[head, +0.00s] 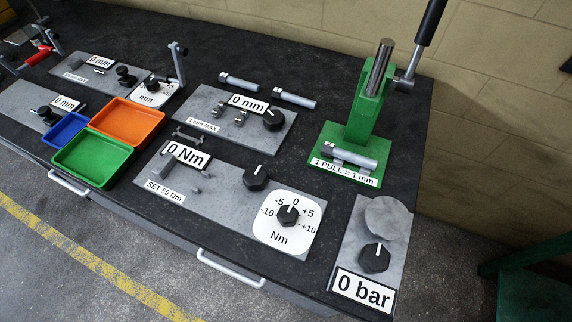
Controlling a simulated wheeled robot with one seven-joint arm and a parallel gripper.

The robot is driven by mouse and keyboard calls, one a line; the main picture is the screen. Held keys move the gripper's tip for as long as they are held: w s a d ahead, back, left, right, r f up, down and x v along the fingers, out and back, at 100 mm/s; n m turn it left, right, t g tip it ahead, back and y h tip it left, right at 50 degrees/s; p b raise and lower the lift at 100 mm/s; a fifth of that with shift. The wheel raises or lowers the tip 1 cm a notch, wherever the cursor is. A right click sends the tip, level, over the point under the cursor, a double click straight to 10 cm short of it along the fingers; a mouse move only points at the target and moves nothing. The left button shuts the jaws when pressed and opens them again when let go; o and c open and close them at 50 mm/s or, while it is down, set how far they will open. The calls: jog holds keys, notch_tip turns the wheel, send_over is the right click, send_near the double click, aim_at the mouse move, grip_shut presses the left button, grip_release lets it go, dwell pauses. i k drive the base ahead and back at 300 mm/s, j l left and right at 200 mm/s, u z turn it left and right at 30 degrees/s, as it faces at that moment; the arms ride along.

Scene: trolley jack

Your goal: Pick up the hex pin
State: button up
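Two silver pins with thicker block-like heads lie on the black bench top behind the "1 mm MAX" plate, a left one (239,82) and a right one (294,98). A similar silver pin (352,156) rests on its side on the base of the green jack press (365,105), above the "1 PULL = 1 mm" label. The heads are too small to tell which one is hexagonal. My gripper is not in view.
The "1 mm MAX" plate (205,104) has a black knob. In front are the "SET 50 Nm" plate (222,197) and a "0 bar" plate (345,250). Green (95,180), orange (128,139) and blue (66,146) trays stand left. The press lever (430,22) rises at back right.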

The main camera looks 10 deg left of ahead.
aim_at(329, 149)
jog(key=j+z, duration=0.15)
jog(key=j, duration=1.05)
jog(key=k+j+z, duration=0.15)
jog(key=j, duration=1)
jog(key=i+j+z, duration=0.1)
jog(key=j, duration=0.2)
jog(key=i+j+z, duration=0.1)
jog(key=j, duration=0.25)
jog(key=i+j+z, duration=0.1)
jog(key=j, duration=0.2)
jog(key=i+j, duration=0.15)
jog(key=j, duration=0.2)
jog(key=i+l+u, duration=0.15)
jog(key=l, duration=0.25)
jog(key=i, duration=0.05)
